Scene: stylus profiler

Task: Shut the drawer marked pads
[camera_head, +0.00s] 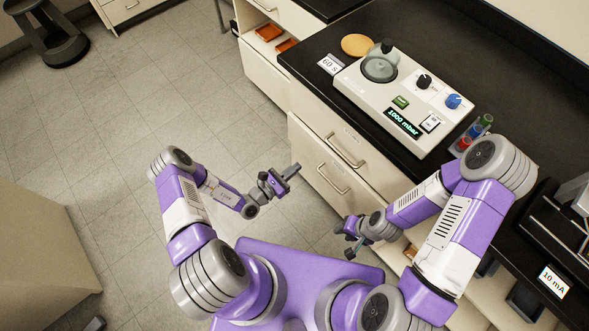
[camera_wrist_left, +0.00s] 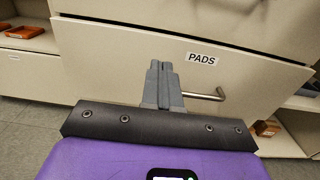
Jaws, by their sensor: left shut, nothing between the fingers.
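The drawer marked pads (camera_wrist_left: 125,60) fills the middle of the left wrist view, with its PADS label (camera_wrist_left: 201,59) and a bar handle (camera_wrist_left: 205,95). In the head view it appears to be the lower drawer (camera_head: 318,163) of the cabinet, with a handle (camera_head: 332,178); how far it stands out is hard to tell. My left gripper (camera_head: 293,171) is shut and empty in front of the drawer's face, left of the handle; its fingertips (camera_wrist_left: 160,66) point at the front, and contact cannot be told. My right gripper (camera_head: 343,240) looks open and empty, lower and nearer my body.
Another drawer (camera_wrist_left: 230,18) sits above the pads drawer. Open shelves with orange trays (camera_head: 269,32) are to the left. A gauge instrument (camera_head: 385,95) stands on the black worktop (camera_head: 313,60).

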